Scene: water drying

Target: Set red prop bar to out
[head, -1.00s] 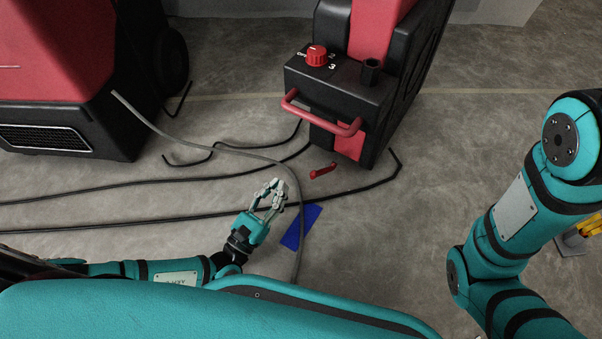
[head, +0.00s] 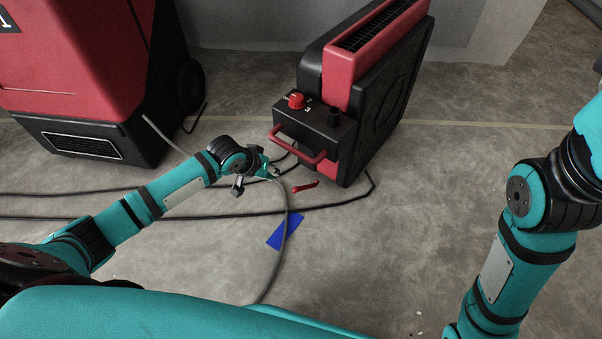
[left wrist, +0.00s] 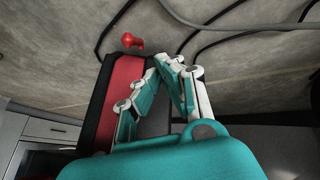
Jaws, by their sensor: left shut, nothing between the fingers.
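The red prop bar (head: 306,187) is a short red bar low at the base of the black and red blower (head: 345,120). It also shows in the left wrist view (left wrist: 132,40), sticking out past the blower's end. My left gripper (head: 274,172) is just left of the bar in the head view, apart from it. In the left wrist view its fingers (left wrist: 172,64) come together, empty, with the bar beyond them to the upper left. My right gripper is out of view; only my right arm shows.
The blower carries a red dial (head: 296,101) and a red carrying handle (head: 297,150) above the bar. A larger red and black machine (head: 85,75) stands at left. Cables and a blue patch (head: 284,231) lie on the floor. The right floor is clear.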

